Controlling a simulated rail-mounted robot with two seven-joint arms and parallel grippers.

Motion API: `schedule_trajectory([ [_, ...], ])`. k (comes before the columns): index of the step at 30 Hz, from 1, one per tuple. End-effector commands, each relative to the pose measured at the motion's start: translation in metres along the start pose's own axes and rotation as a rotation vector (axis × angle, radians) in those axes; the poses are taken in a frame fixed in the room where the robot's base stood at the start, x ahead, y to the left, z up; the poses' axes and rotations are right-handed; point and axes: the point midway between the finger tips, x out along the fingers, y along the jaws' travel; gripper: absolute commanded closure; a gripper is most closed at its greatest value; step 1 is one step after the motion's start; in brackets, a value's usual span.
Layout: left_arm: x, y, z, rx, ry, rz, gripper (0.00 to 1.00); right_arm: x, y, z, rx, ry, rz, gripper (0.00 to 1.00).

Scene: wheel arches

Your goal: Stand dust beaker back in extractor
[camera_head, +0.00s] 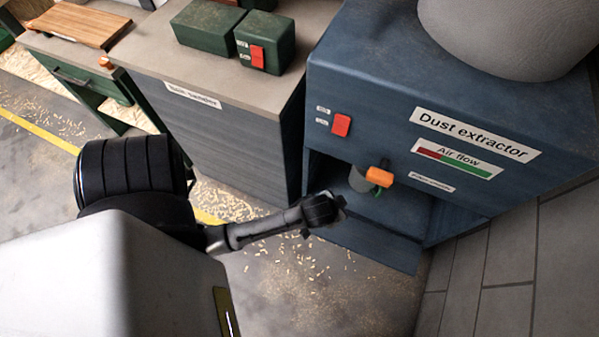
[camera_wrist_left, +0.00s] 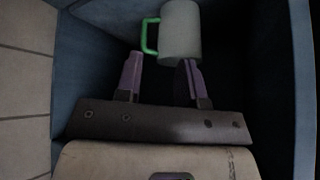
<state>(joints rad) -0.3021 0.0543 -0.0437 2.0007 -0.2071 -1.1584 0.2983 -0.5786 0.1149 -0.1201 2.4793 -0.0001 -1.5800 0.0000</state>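The dust extractor (camera_head: 400,110) is a blue cabinet with a low open recess at its front. A pale grey beaker (camera_head: 359,180) is in the recess, partly hidden by the cabinet edge and an orange knob (camera_head: 379,177). Its green handle shows in the left wrist view, where the whole beaker (camera_wrist_left: 181,34) appears just beyond the fingertips. I cannot tell whether it stands seated. My left gripper (camera_head: 338,202) is at the recess mouth. In the left wrist view my left gripper (camera_wrist_left: 161,60) has its two fingers apart with nothing between them. My right gripper is not in view.
A red switch (camera_head: 341,125) is on the extractor's front. A grey-topped bench (camera_head: 240,95) with green boxes (camera_head: 207,24) stands to the left. Wood shavings lie on the floor, and a tiled wall (camera_head: 510,260) is at right.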

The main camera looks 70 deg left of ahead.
Motion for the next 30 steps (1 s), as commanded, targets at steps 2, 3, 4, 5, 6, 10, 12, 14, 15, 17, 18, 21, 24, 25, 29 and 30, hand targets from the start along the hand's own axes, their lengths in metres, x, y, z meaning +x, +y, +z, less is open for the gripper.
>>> schedule_trajectory([
  [2,-0.035,0.001,0.022,0.071,-0.061,0.038,0.64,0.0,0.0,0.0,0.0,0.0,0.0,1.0],
  [3,-0.052,0.002,0.032,0.106,-0.092,0.059,0.64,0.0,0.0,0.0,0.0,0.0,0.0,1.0],
  [4,-0.064,0.003,0.038,0.133,-0.112,0.076,0.64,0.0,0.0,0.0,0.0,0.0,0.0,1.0],
  [5,-0.075,0.004,0.044,0.158,-0.131,0.093,0.64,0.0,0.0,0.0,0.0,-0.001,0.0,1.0],
  [6,-0.09,0.004,0.052,0.191,-0.154,0.114,0.64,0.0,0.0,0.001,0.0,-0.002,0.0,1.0],
  [10,-0.128,0.007,0.07,0.276,-0.213,0.174,0.64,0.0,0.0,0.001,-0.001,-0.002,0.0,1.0],
  [12,-0.141,0.007,0.076,0.305,-0.231,0.195,0.64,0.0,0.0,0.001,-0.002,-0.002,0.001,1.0],
  [14,-0.148,0.007,0.079,0.321,-0.242,0.207,0.64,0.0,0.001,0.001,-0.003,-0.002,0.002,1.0],
  [15,-0.15,0.007,0.08,0.328,-0.246,0.211,0.64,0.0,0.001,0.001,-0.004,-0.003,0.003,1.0],
  [17,-0.152,0.007,0.081,0.333,-0.248,0.215,0.64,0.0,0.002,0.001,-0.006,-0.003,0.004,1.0],
  [18,-0.153,0.008,0.081,0.334,-0.249,0.215,0.64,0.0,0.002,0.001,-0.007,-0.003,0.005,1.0],
  [21,-0.152,0.008,0.081,0.333,-0.248,0.215,0.64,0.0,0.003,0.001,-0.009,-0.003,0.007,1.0],
  [24,-0.152,0.008,0.081,0.333,-0.248,0.215,0.64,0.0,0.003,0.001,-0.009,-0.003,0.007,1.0],
  [25,-0.152,0.008,0.081,0.332,-0.248,0.214,0.64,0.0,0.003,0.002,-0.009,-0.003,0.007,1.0],
  [29,-0.148,0.008,0.083,0.332,-0.248,0.214,0.64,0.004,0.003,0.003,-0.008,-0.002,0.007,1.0],
  [30,-0.146,0.008,0.084,0.332,-0.248,0.214,0.64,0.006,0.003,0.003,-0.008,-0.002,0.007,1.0],
])
